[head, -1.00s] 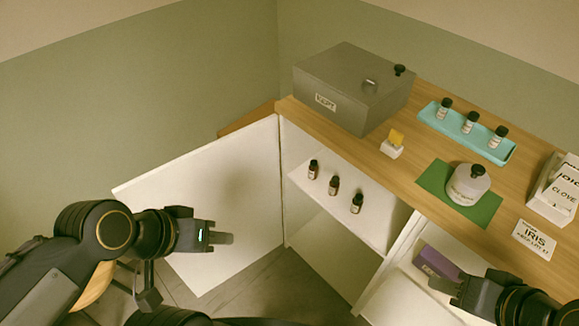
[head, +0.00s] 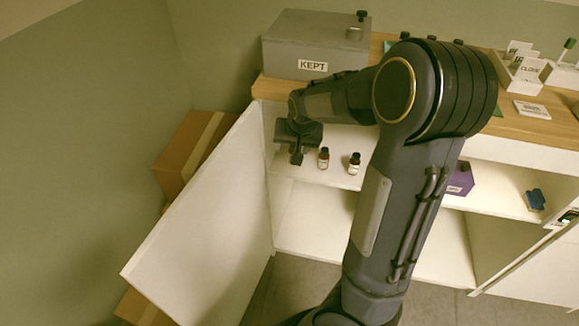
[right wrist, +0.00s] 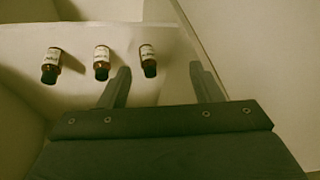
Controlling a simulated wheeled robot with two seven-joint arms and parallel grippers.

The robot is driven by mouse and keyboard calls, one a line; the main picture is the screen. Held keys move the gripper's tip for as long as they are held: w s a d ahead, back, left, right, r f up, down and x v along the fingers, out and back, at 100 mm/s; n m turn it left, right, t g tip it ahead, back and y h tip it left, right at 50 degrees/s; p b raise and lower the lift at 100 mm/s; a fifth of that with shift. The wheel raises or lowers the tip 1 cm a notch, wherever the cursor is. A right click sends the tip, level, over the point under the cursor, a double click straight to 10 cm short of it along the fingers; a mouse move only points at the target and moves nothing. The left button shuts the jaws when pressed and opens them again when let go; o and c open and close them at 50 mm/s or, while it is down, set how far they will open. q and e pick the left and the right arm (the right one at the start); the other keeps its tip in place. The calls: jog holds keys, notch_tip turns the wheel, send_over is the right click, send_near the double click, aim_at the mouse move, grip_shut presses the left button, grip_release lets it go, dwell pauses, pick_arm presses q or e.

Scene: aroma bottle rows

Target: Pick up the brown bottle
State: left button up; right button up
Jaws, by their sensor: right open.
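Small brown bottles with black caps and pale labels stand in a row on the white upper shelf (head: 380,151). The right wrist view shows three bottles: one at the left (right wrist: 51,66), one in the middle (right wrist: 101,62) and one at the right (right wrist: 148,60). My right gripper (right wrist: 163,84) is open and empty. The right-hand bottle there appears beyond the gap between its fingers, nearer the left finger. My left gripper is not in view.
A grey KEPT box (head: 312,45) stands on the wooden counter (head: 270,88) above the shelf. An open white door (head: 205,215) stands left of the gripper. A purple box (head: 460,180) and a blue object (head: 535,199) sit in the compartment to the right.

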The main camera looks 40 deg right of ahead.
jog(key=h+b, duration=0.2)
send_near(294, 149)
jog(key=shift+h, duration=0.3)
jog(key=b+x, duration=0.1)
jog(key=x, duration=0.6)
jog(key=shift+s+a, duration=0.15)
jog(key=shift+s, duration=0.05)
jog(key=shift+w+b+x, duration=0.2)
jog(key=shift+b+x, duration=0.25)
jog(key=shift+x, duration=2.5)
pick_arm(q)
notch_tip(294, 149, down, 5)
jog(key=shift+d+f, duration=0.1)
pick_arm(e)
jog(key=shift+a, duration=0.15)
jog(key=c, duration=1.1)
